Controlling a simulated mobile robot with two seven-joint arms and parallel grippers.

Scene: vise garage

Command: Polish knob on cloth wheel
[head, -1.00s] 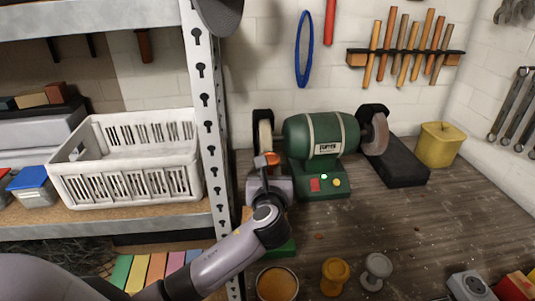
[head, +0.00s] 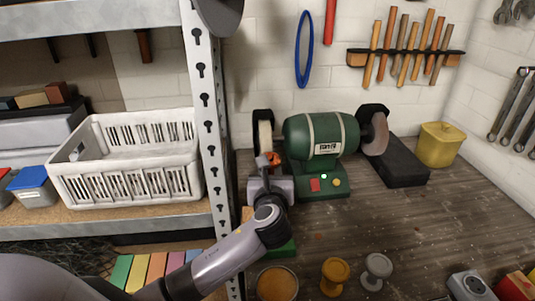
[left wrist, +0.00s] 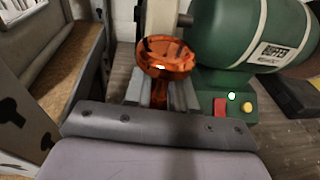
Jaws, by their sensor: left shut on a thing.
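An orange-copper shiny knob (left wrist: 165,57) is held between the fingers of my left gripper (left wrist: 160,95). In the head view the knob (head: 272,158) is small at the tip of my left gripper (head: 270,172). It is at the front of the pale cloth wheel (head: 265,133) on the left end of the green buffing machine (head: 320,133). I cannot tell whether knob and wheel touch. In the left wrist view the wheel (left wrist: 160,18) rises behind the knob. A green light (head: 324,176) is lit on the machine's base, beside a red button. My right gripper is not in view.
A yellow knob (head: 335,275) and a grey knob (head: 376,270) stand at the bench front, with a round tin (head: 277,284) to their left. A metal shelf post (head: 212,130) stands close left of my arm. A yellow canister (head: 439,145) stands at the back right.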

